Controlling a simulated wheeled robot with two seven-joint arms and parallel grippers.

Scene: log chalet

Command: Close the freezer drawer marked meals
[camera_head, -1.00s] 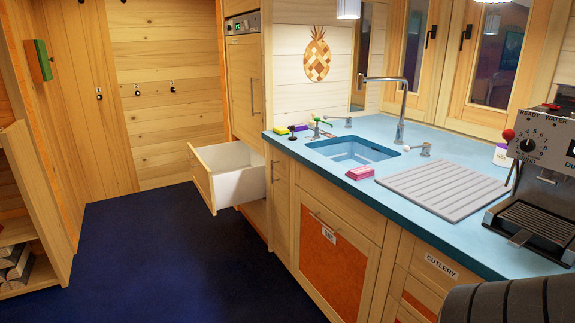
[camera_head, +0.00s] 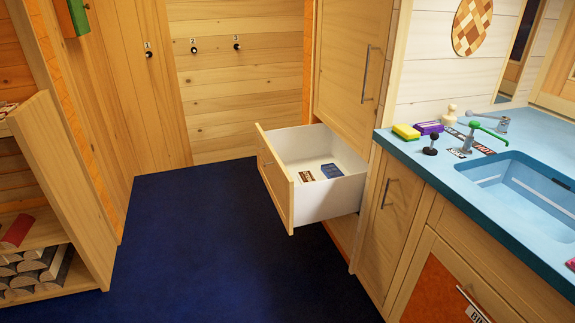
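An open drawer (camera_head: 276,187) with a wooden front and white inner walls sticks out from the tall wooden cabinet (camera_head: 354,60) in the middle of the view. Its front faces left, and no label on it can be read from here. Two small flat packs lie inside on the drawer floor, a brown one (camera_head: 306,175) and a blue one (camera_head: 332,171). The drawer's handle cannot be seen. Neither of my grippers is in view.
Dark blue floor (camera_head: 220,250) lies clear in front of the drawer. A blue counter (camera_head: 420,160) with a sink (camera_head: 520,190) runs along the right. A wooden shelf with logs (camera_head: 35,270) stands on the left. Numbered hooks (camera_head: 194,49) are on the back wall.

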